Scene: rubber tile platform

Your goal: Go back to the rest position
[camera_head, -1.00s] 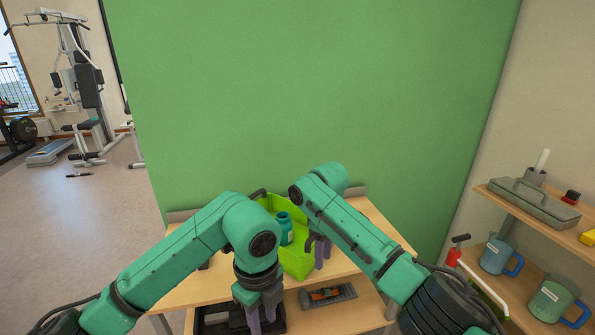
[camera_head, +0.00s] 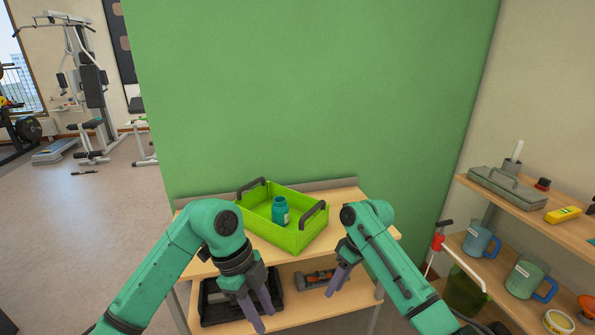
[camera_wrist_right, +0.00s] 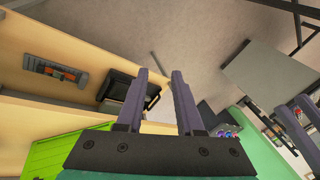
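My left gripper (camera_head: 264,318) hangs fingers-down in front of the table, left of centre in the head view. Its two purple fingers are apart with nothing between them. My right gripper (camera_head: 336,292) hangs fingers-down in front of the table's right part. In the right wrist view my right gripper (camera_wrist_right: 158,75) has its fingers apart and empty. Purple fingers of my left gripper (camera_wrist_right: 292,125) show at that view's right edge. Both grippers are clear of the green crate (camera_head: 259,232), which stands on the table's top with a teal bottle (camera_head: 280,212) upright inside.
The table's lower shelf (camera_head: 300,312) holds a black tray (camera_head: 215,308) and a grey holder with an orange-marked item (camera_head: 315,280). A side shelf at right carries a grey toolbox (camera_head: 505,187) and mugs (camera_head: 478,240). A green wall (camera_head: 310,90) stands behind; open floor lies left.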

